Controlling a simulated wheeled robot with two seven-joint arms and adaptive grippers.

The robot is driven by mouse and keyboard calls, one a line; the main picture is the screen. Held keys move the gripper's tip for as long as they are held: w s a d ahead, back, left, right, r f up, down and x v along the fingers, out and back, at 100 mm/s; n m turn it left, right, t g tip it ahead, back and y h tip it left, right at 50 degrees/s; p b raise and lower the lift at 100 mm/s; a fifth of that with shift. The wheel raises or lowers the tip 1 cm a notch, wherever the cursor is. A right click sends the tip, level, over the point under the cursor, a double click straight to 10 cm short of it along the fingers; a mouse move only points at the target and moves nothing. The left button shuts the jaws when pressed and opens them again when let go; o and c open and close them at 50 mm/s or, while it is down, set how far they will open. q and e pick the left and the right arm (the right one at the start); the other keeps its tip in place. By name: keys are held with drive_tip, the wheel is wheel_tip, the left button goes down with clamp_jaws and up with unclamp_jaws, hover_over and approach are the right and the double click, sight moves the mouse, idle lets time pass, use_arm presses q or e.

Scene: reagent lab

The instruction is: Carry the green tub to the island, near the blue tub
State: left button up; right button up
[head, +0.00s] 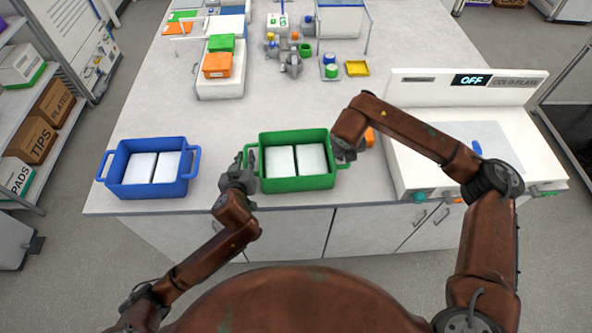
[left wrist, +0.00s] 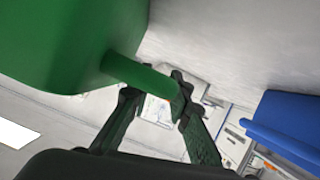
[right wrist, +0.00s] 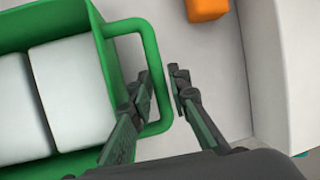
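The green tub (head: 297,184), holding two white blocks, stands on the island near its front edge. The blue tub (head: 150,190), also with two white blocks, stands to its left, apart from it. My left gripper (head: 243,166) is at the green tub's left handle; in the left wrist view its spread fingers (left wrist: 155,92) are around the handle (left wrist: 145,78). My right gripper (head: 347,151) is at the right handle; in the right wrist view its fingers (right wrist: 162,80) straddle the handle bar (right wrist: 160,105), one inside the loop and one outside, with a narrow gap showing.
A hot plate (head: 460,150) reading OFF stands right of the green tub. An orange block (head: 369,137) lies between them. Stacked trays (head: 220,85) and small lab items (head: 290,60) stand farther back.

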use_arm(q)
drive_tip(key=shift+o, duration=1.1)
use_arm(e)
drive_tip(key=shift+o, duration=0.9)
use_arm(q)
drive_tip(key=shift+s, duration=0.1)
use_arm(e)
drive_tip(key=shift+r, duration=0.2)
use_arm(q)
drive_tip(key=v, duration=1.1)
drive_tip(key=shift+s+r, duration=0.25)
drive_tip(key=shift+s, duration=0.1)
use_arm(e)
drive_tip(key=v, duration=1.1)
drive_tip(key=shift+s+r, duration=0.2)
drive_tip(key=shift+r, duration=0.15)
use_arm(q)
drive_tip(key=shift+o, duration=0.2)
drive_tip(key=o, duration=1.6)
